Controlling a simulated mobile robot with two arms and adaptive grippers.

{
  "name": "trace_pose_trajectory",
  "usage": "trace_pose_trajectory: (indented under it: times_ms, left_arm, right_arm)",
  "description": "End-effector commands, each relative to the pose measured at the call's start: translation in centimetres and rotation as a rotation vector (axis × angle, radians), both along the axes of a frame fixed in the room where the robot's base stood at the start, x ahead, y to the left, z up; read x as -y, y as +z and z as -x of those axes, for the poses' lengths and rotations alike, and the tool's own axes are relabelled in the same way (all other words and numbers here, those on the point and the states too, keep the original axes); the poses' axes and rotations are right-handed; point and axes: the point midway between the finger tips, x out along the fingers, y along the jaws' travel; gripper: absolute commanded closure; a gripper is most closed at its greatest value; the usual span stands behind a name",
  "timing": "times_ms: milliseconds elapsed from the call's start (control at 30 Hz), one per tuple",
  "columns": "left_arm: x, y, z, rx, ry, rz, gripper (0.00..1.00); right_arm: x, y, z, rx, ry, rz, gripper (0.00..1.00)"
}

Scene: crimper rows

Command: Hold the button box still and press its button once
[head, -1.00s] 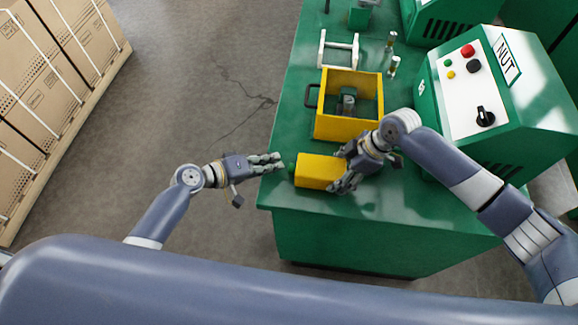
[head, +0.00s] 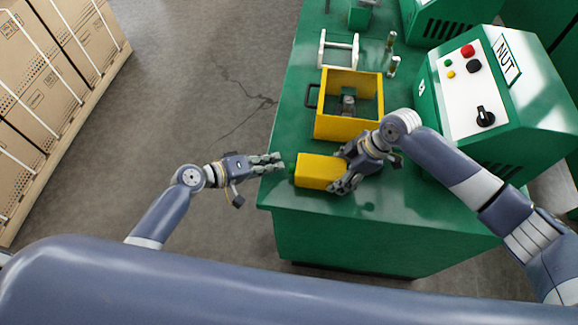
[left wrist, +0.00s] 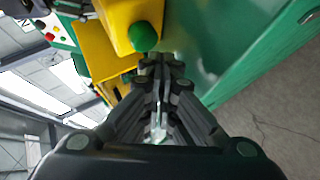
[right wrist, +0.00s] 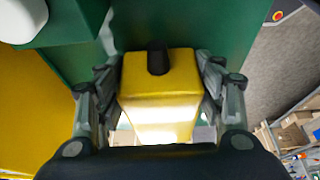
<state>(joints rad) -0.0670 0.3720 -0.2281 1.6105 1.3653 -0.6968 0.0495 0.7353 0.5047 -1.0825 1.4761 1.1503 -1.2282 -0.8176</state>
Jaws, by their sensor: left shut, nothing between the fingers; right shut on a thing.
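The yellow button box (head: 318,171) lies near the front left of the green bench. My right gripper (head: 350,171) is shut on it from the right; the right wrist view shows a finger on each side of the box (right wrist: 160,92). The green button (left wrist: 143,37) stands out of the box's left end, facing my left gripper. My left gripper (head: 279,162) is shut and empty, its fingertips just left of the button. In the left wrist view its fingertips (left wrist: 160,66) are close below the button; I cannot tell whether they touch.
A yellow open bin (head: 333,129) with a black handle stands behind the box on the bench (head: 295,120). A green machine (head: 440,110) with buttons and a knob stands to the right. A white frame (head: 338,50) lies further back. Open floor is left of the bench.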

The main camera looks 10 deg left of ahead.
Motion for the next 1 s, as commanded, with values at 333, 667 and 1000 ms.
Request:
trace_pose_trajectory:
  times_ms: [333,667,1000]
  left_arm:
    - [0.8,0.0,-0.1,0.001,0.0,0.001,1.0]
    - [0.9,0.0,-0.1,0.001,0.0,0.001,1.0]
    - [1.2,0.0,-0.1,0.001,0.001,0.001,1.0]
  right_arm:
    - [0.2,-0.4,0.2,-0.006,0.0,0.006,0.66]
    - [0.2,-0.4,0.2,-0.006,0.0,0.006,0.66]
    - [0.2,-0.4,0.2,-0.006,0.0,0.006,0.66]
